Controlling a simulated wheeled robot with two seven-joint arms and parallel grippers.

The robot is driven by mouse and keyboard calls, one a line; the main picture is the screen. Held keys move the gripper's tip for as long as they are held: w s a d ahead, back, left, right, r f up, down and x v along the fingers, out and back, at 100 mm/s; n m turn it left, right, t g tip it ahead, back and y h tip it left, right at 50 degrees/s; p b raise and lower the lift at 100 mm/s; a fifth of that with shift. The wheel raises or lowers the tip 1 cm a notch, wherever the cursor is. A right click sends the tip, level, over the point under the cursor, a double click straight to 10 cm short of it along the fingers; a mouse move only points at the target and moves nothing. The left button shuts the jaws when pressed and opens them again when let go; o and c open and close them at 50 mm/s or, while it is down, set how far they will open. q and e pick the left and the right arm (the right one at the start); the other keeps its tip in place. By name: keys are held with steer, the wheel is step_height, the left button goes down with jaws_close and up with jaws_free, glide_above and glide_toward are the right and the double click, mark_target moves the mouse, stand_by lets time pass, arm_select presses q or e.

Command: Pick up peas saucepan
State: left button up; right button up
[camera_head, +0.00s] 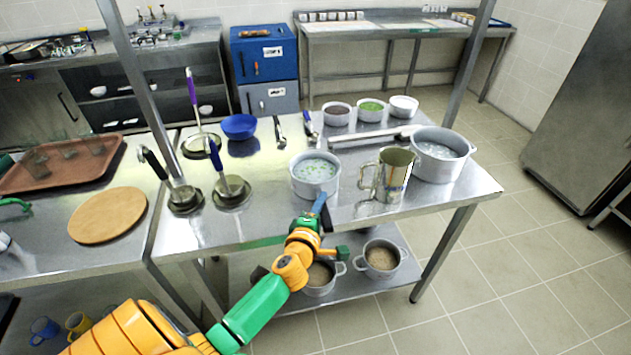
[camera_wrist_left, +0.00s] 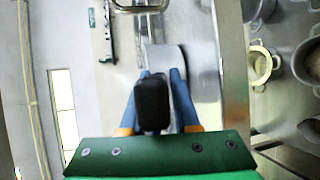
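The peas saucepan (camera_head: 304,187) is a grey pan with pale liquid and green bits, upright near the front edge of the steel table. My left gripper (camera_head: 322,203) is at its near side, at handle height. In the left wrist view, a black handle end (camera_wrist_left: 153,103) lies between the two blue fingers of my left gripper (camera_wrist_left: 161,75). A grey metal surface (camera_wrist_left: 165,58), perhaps the pan, shows beyond them. The handle hides the inner finger faces, so I cannot tell whether they touch it. My right gripper is not in view.
A metal jug (camera_head: 394,175) and a large pot (camera_head: 440,160) stand right of the saucepan. Ladles (camera_head: 231,190) and a blue bowl (camera_head: 239,126) are to the left. Small filled pans (camera_head: 337,114) stand behind. Two pots (camera_head: 381,258) sit on the lower shelf.

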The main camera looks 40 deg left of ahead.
arm_select(q)
jaws_close()
steer(key=shift+r, duration=0.15)
stand_by(0.9)
